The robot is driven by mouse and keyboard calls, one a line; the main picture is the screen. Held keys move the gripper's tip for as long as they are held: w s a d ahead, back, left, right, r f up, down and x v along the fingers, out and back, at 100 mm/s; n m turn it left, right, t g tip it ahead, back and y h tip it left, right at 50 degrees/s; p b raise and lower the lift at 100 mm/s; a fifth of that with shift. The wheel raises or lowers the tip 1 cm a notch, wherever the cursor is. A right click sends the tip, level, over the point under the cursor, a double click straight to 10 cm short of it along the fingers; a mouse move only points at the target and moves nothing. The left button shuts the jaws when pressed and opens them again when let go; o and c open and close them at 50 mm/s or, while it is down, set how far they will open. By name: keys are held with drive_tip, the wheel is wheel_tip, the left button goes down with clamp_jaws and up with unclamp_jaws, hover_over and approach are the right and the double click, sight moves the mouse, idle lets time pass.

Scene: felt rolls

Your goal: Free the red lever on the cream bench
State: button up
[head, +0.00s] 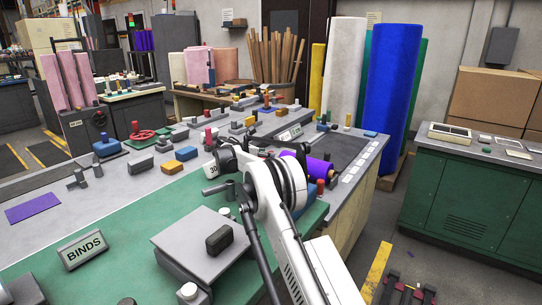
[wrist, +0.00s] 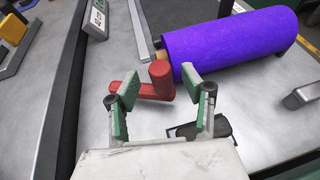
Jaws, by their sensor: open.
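The red lever (wrist: 160,80) is in the wrist view, an upright round knob with a red bar reaching left at its foot. A small red part, probably the same lever, shows in the head view (head: 320,187) beside my arm. My gripper (wrist: 160,74) is open, with green-padded fingers on either side of the knob; I cannot tell if they touch it. A purple roll (wrist: 240,42) lies just right of the lever, its near end close to or against the knob. The bench (head: 345,226) has a grey top and cream side. My arm hides much around the lever.
A dark flat piece (wrist: 215,130) lies by the right finger, and a grey block (wrist: 303,95) stands farther right. Tall felt rolls (head: 394,85) stand behind the bench.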

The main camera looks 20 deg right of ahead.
drive_tip(key=shift+x, duration=1.85)
drive_tip(key=shift+c, duration=0.3)
clamp_jaws()
